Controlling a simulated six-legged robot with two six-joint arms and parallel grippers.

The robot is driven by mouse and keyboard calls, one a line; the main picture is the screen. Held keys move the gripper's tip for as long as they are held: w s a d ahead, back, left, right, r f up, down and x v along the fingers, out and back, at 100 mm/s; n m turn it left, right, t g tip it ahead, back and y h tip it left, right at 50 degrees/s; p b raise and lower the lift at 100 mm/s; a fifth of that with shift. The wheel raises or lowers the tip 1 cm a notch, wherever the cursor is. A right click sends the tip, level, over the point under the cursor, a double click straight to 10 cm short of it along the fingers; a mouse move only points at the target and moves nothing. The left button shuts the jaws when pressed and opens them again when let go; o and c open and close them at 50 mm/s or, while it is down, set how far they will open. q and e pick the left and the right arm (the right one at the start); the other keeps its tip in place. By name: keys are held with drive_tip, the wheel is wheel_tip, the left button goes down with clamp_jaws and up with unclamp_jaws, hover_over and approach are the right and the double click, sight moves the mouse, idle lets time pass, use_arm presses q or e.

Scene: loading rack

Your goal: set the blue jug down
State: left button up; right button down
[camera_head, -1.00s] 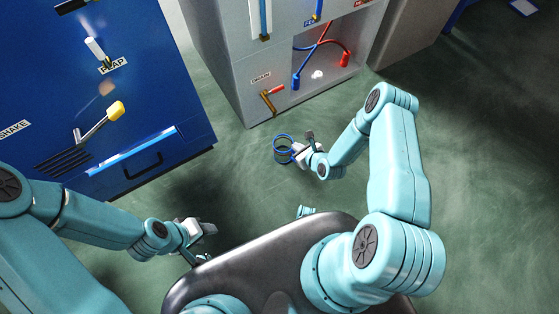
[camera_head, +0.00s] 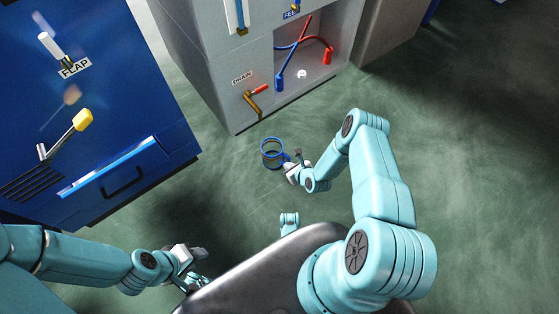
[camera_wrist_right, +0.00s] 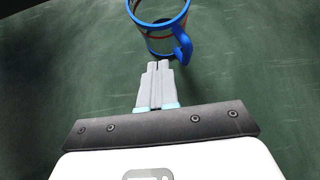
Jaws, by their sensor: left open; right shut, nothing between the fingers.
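The blue jug (camera_head: 272,158) stands upright on the green floor in front of the grey cabinet. In the right wrist view the jug (camera_wrist_right: 162,46) is just beyond my fingertips, with its blue handle (camera_wrist_right: 183,46) at the right. My right gripper (camera_head: 293,164) is shut and empty beside the jug. It also shows in the right wrist view (camera_wrist_right: 157,68), fingers together; I cannot tell whether they touch the jug. My left gripper (camera_head: 201,262) is open and empty at the lower left, well away from the jug.
A grey cabinet (camera_head: 222,95) with a brass drain tap (camera_head: 252,104), a red lever (camera_head: 259,89) and blue and red hoses stands behind the jug. A blue cabinet (camera_head: 105,120) with a yellow-ended lever (camera_head: 83,120) stands at the left. The floor (camera_head: 465,130) at the right is clear.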

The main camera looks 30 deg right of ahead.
use_arm(q)
drive_tip(key=shift+w+a+f+b, duration=0.15)
drive_tip(key=shift+f+b, duration=0.3)
drive_tip(key=shift+f, duration=0.15)
drive_tip(key=shift+w+a+f+b, duration=0.1)
drive_tip(key=shift+w+f+b, duration=0.05)
drive_tip(key=shift+f+b, duration=0.35)
use_arm(e)
drive_tip(key=w+f, duration=0.1)
drive_tip(key=w, duration=0.5)
drive_tip(key=shift+a+f, duration=0.3)
drive_tip(key=shift+f, duration=0.1)
drive_tip(key=shift+a, duration=0.1)
